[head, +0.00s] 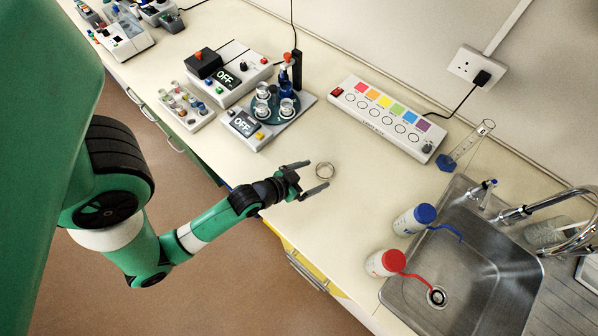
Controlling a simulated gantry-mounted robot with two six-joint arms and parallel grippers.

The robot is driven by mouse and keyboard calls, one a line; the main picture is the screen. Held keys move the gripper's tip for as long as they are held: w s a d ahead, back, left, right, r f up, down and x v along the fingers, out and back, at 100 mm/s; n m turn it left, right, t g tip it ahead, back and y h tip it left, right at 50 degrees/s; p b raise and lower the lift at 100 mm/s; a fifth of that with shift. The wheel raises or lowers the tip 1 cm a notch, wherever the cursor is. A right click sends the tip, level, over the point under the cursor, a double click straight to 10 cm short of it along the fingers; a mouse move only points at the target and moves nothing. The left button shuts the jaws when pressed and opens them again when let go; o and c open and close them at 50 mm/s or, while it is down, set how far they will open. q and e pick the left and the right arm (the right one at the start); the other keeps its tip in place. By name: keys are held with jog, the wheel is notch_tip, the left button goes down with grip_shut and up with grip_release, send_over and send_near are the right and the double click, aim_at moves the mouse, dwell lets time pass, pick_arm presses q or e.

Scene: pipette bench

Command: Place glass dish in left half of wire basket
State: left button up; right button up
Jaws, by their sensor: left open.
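A small, round, clear dish with a shiny rim (324,170), which looks like the glass dish, lies on the cream bench top near the middle of the head view. My left gripper (317,176) is open and empty, its fingers pointing right toward the dish. The dish is at the fingertips; I cannot tell whether they touch it or how high they are above the bench. The wire basket is not clearly visible. My right gripper is not in view.
A light box (382,118) lies along the wall behind. A stirring device with beakers (268,112) stands to the left. A blue-capped bottle (414,219) and a red-capped bottle (386,263) stand by the sink (480,262). Bench between dish and bottles is clear.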

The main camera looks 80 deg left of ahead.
pick_arm(q)
jog(key=p+v, duration=0.1)
jog(key=v, duration=0.7)
